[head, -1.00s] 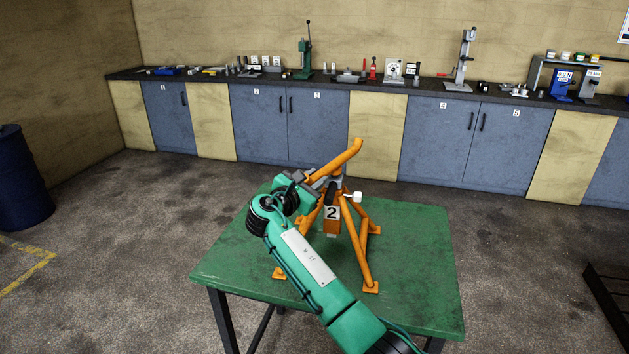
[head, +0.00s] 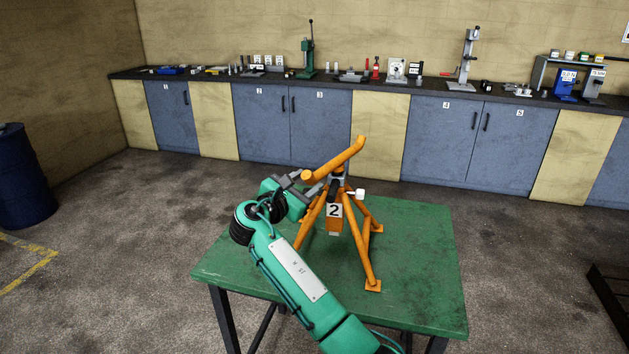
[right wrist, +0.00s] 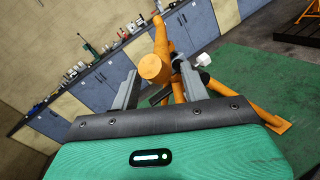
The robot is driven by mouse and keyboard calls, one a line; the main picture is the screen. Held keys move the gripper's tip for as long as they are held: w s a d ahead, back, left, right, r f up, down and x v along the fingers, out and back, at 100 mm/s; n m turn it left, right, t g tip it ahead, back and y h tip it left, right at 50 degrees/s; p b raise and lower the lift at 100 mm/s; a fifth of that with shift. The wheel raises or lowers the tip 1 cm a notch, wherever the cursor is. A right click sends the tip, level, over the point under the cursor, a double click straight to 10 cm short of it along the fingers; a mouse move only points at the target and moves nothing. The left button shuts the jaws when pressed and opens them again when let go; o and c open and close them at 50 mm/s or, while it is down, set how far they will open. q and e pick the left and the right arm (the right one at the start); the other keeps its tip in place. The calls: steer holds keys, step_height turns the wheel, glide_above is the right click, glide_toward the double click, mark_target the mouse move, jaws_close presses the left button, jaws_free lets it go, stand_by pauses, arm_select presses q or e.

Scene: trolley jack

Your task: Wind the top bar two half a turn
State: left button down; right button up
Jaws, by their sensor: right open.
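An orange stand (head: 365,255) with splayed legs stands on the green table, with a plate marked "2" (head: 334,210) on its front. Its orange top bar (head: 335,160) slopes up to the right, above a dark and grey head. A white knob (head: 360,193) sticks out at the right of the head. My right gripper (head: 309,182) is open at the bar's lower left end. In the right wrist view, the bar's round end (right wrist: 155,68) shows between and beyond the two fingers (right wrist: 158,76); whether they touch it I cannot tell. My left gripper is not in view.
The green table (head: 420,270) has bare room right of the stand. Behind, beyond open floor, a dark workbench (head: 430,89) carries several tools above blue cabinets. A dark blue drum (head: 22,180) stands at far left.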

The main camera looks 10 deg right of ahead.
steer(key=b+v, duration=0.1)
steer(key=v, duration=0.7)
steer(key=shift+s+a+b, duration=0.25)
steer(key=shift+s+b, duration=0.05)
steer(key=shift+b, duration=0.05)
